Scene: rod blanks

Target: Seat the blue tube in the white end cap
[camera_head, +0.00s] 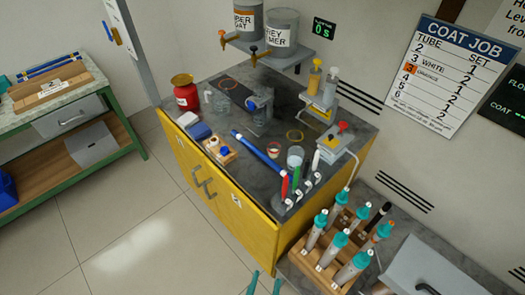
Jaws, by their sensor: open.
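A long blue tube (257,153) lies slantwise on the dark top of the yellow cabinet, its near end by the upright red and green rods. A small wooden block (219,149) left of the tube holds small pieces. One of them is white and looks like the white end cap (225,152), but it is too small to be sure. My gripper (265,284) shows at the bottom edge as two teal fingertips set apart, open with nothing visible between them. It is well below the tube and in front of the yellow cabinet. The rest of it is out of frame.
A red jar (185,94), a glass jug (217,101) and a clear cup (295,157) stand on the cabinet top. A wooden rack (332,262) of teal-topped tubes stands at lower right. More blue tubes (49,68) lie on the left bench. The floor between is clear.

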